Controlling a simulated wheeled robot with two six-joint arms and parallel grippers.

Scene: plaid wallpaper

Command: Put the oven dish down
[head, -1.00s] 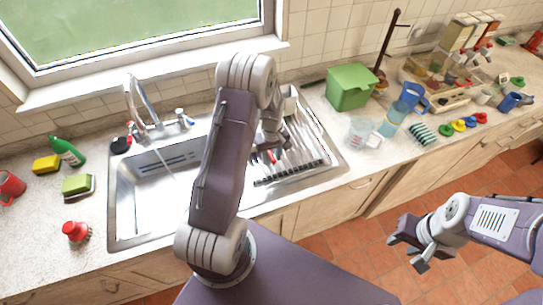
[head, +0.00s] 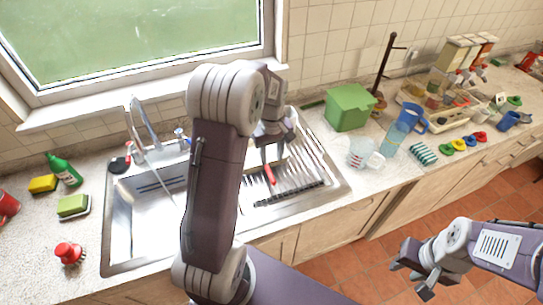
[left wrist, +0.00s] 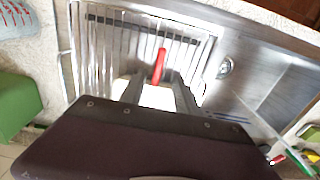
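A pale, cream-coloured piece (left wrist: 156,97), which may be the oven dish, shows between and on both sides of my left gripper's fingers in the left wrist view. It lies beyond the fingers, over the ribbed drainboard, and most of it is hidden. In the head view only a pale sliver shows by the fingers. My left gripper (head: 273,161) points down over the drainboard (head: 318,165), its fingers apart; they also show in the left wrist view (left wrist: 157,95). A red-handled item (left wrist: 158,66) lies beyond the gap. My right gripper (head: 411,274) is open and empty over the floor.
The sink basin (head: 125,225) with its running tap (head: 143,130) is left of my left arm. The counter's left front has a red brush (head: 69,253).

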